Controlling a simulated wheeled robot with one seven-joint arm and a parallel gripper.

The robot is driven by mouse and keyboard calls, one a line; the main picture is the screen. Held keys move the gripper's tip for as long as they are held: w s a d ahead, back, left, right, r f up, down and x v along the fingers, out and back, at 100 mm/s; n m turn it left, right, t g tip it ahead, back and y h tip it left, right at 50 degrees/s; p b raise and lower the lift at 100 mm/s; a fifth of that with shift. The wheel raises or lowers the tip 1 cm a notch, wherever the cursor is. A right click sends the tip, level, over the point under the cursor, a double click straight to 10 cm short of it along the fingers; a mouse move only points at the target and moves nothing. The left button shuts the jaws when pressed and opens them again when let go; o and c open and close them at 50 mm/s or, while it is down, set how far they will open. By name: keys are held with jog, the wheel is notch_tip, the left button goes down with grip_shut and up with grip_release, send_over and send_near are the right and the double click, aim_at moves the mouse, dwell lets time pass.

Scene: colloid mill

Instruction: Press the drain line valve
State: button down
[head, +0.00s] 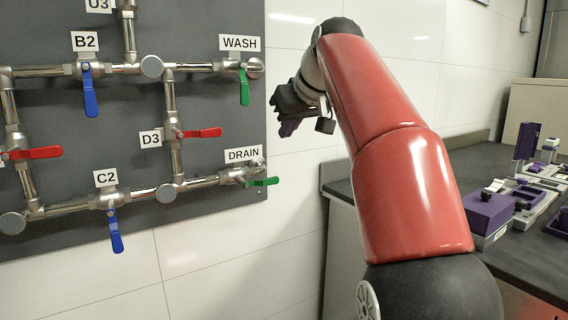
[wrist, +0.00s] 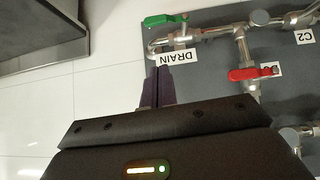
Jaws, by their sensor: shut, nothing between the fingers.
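The drain line valve has a green lever (head: 262,182) at the lower right of the grey pipe panel, beside the DRAIN label (head: 244,154). The lever lies roughly level in the head view. In the wrist view the green lever (wrist: 166,20) is at the top, past my fingertips, with the DRAIN label (wrist: 177,57) close to them in the picture. My gripper (head: 286,130) is up and right of the drain valve in the head view, apart from it. Its purple fingers (wrist: 162,72) are shut and empty in the wrist view.
The WASH valve's green lever (head: 244,88) is above, near the panel's right edge. The D3 valve's red lever (head: 200,133) and C2's blue lever (head: 116,232) are nearby. A dark counter (head: 400,168) with purple devices stands at the right. White wall separates panel and counter.

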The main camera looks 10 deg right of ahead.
jog(key=shift+w+r, duration=0.1)
dwell(0.3)
jog(key=b, duration=0.2)
send_over(270, 181)
jog(key=s, duration=0.1)
notch_tip(270, 181, down, 7)
jog(key=shift+s+d+f+b, duration=0.1)
jog(key=shift+d+f+b, duration=0.15)
jog(key=shift+f, duration=0.8)
jog(key=shift+s+d+f+b, duration=0.15)
jog(key=shift+f+b, duration=0.1)
jog(key=shift+f, duration=0.75)
